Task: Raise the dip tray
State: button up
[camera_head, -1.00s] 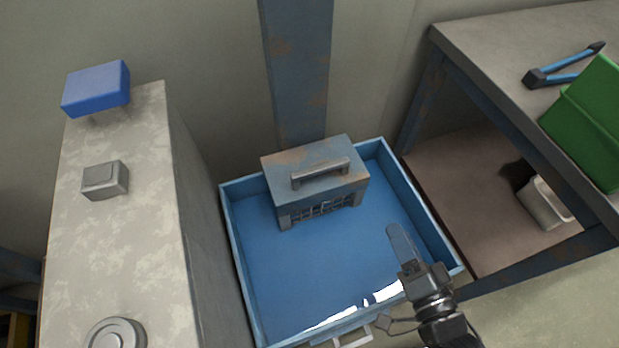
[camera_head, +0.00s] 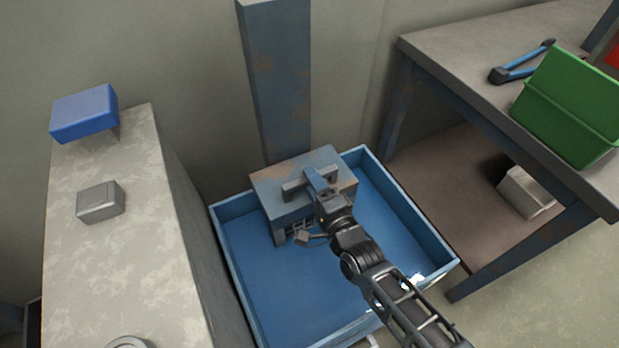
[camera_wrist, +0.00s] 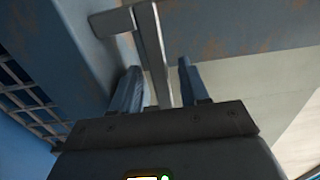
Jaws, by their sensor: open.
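A rusty blue-grey box (camera_head: 268,186) with a bar handle (camera_head: 293,191) on top and a grille in its front stands at the back of a shallow blue tray (camera_head: 412,212), against the post. My gripper (camera_head: 318,178) is at the handle, over the box top, and hides the handle's right part. In the wrist view, the handle bar (camera_wrist: 153,50) runs between the two spread fingers of my gripper (camera_wrist: 158,88). The fingers stand apart on either side of it, and a gap shows on the right. The box surface (camera_wrist: 88,45) lies behind.
A rusty post (camera_head: 277,85) rises behind the box. A concrete counter (camera_head: 130,250) with a blue block (camera_head: 84,112) and a grey box (camera_head: 100,201) is on the left. A bench (camera_head: 450,75) with a green bin (camera_head: 568,108) and blue-handled tool (camera_head: 525,63) is on the right.

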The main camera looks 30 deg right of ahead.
jog(key=shift+w, duration=0.75)
jog(key=shift+c, duration=0.4)
grip_shut()
